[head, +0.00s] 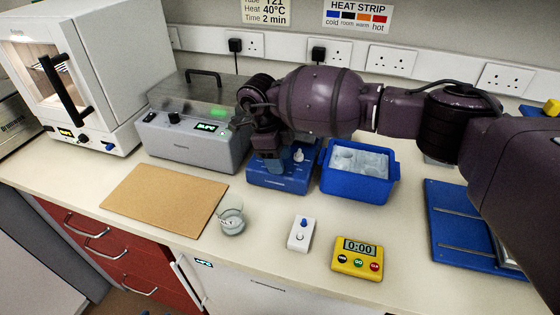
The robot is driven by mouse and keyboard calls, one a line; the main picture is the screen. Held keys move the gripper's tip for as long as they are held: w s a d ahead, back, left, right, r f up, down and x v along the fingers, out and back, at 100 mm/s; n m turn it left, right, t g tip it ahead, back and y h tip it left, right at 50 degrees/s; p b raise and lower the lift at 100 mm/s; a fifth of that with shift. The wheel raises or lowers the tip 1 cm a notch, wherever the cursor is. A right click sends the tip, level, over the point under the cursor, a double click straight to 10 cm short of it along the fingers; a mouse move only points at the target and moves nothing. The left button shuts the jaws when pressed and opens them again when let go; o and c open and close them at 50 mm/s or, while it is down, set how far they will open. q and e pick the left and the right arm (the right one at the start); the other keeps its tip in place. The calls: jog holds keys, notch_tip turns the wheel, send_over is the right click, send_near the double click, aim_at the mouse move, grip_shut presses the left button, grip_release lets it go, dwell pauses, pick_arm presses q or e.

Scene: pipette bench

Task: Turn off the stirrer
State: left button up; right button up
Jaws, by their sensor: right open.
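A blue box-shaped device (283,181), which looks like the stirrer, stands at the back middle of the bench, with a pale knob (298,155) on its right part. My right gripper (268,150) reaches in from the right and points down over the left part of this device. It is open, and its fingers look dark and small, so I cannot tell whether they touch the device. The gripper and wrist hide part of the device's top. My left gripper is out of view.
A blue tub of ice (381,187) stands close right of the device. A grey bath (182,150) stands left. In front are a glass beaker (231,221), a small white box with a blue knob (301,236) and a yellow timer (358,260). A brown board (165,199) lies front left.

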jog(key=v, duration=0.9)
jog(key=shift+r, duration=0.3)
jog(key=shift+a, duration=0.1)
